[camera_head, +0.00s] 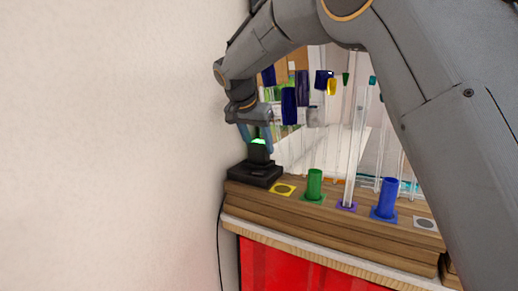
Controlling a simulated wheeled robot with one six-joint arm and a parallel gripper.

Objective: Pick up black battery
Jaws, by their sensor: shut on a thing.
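A black battery (258,154) with a bright green top stands upright at the left end of the wooden shelf. My gripper (256,138) points down over it and is shut on its upper part, with a finger on either side. Below the battery is a flat black base (254,175). I cannot tell whether the battery still touches this base. My arm comes in from the upper right and spans the top of the view.
The wooden shelf (330,222) holds a green cylinder (314,185), a blue cylinder (387,198) and a tall glass rod (356,140). A yellow square marker (283,190) lies beside the black base. A pale wall (110,140) stands close on the left.

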